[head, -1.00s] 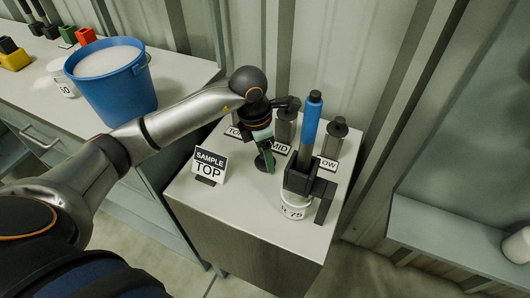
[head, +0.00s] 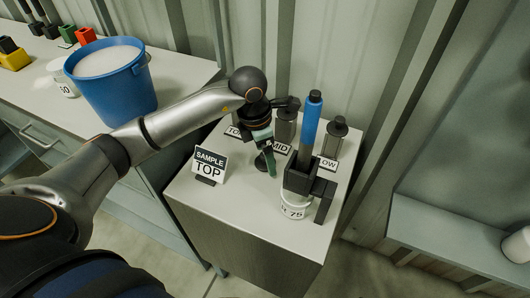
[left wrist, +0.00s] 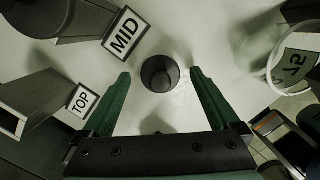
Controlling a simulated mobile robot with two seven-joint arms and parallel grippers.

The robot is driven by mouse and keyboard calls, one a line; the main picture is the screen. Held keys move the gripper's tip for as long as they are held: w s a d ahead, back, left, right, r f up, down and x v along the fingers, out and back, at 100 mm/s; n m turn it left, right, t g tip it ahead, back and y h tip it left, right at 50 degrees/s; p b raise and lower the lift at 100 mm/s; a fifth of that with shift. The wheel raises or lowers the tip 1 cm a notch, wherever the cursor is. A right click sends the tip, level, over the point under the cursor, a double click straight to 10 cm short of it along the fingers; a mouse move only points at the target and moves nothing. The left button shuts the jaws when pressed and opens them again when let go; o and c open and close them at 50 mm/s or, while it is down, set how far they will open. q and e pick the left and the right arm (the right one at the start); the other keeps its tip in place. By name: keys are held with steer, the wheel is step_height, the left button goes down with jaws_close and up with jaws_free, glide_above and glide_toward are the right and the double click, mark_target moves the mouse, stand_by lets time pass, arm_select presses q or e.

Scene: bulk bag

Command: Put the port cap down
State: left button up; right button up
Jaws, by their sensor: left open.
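The port cap (left wrist: 160,74), a dark round piece with a raised centre, sits on the pale cabinet top (head: 235,205). In the left wrist view it lies between my left gripper's two green fingers (left wrist: 163,100), with a gap on each side. My left gripper (head: 266,160) is open and low over the cabinet top in the head view, where the cap (head: 260,162) shows partly behind the fingers. My right gripper is not in view.
The SAMPLE TOP sign (head: 209,165) stands to the left. A jar marked 75 (head: 294,208) and a blue-handled tool (head: 311,125) in a black holder are to the right. The front left of the cabinet top is clear.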

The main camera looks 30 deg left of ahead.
mark_target(258, 164)
arm_select(q)
step_height(258, 164, up, 12)
steer(key=s+a, duration=0.1)
steer(key=shift+s, duration=0.2)
steer(key=shift+a+f, duration=0.1)
stand_by(0.4)
